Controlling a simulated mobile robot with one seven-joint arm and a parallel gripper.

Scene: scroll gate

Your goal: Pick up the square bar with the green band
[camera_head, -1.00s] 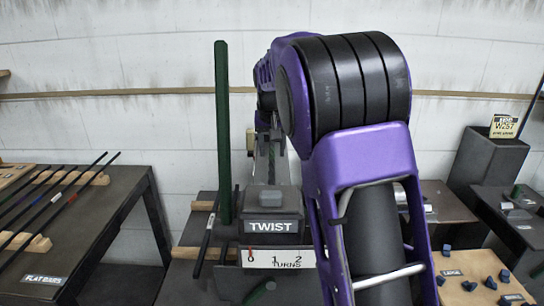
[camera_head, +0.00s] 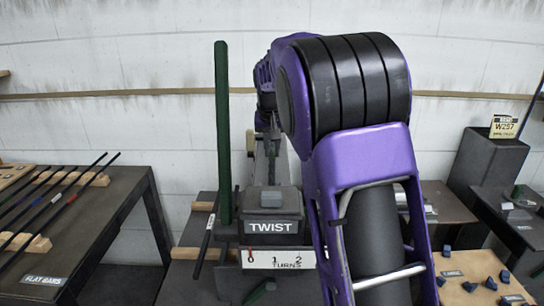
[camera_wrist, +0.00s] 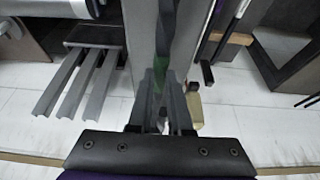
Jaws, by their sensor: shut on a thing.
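My gripper (camera_wrist: 160,115) is shut in the wrist view, with a small green patch (camera_wrist: 163,122) showing between its fingers. This fits the green band of the square bar; the rest of that bar is hard to separate from the grey machine beam (camera_wrist: 152,35) behind it. In the head view my own purple arm covers most of the area around the fingers, so the grip is not clear there. The arm reaches over the machine labelled TWIST (camera_head: 273,227).
A tall dark green post (camera_head: 222,130) stands left of my arm. Several dark bars lie on wooden rests on the flat bars table (camera_head: 110,210) at left. A dark bar (camera_head: 205,235) leans beside the machine. Small blue blocks (camera_head: 470,286) lie at lower right.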

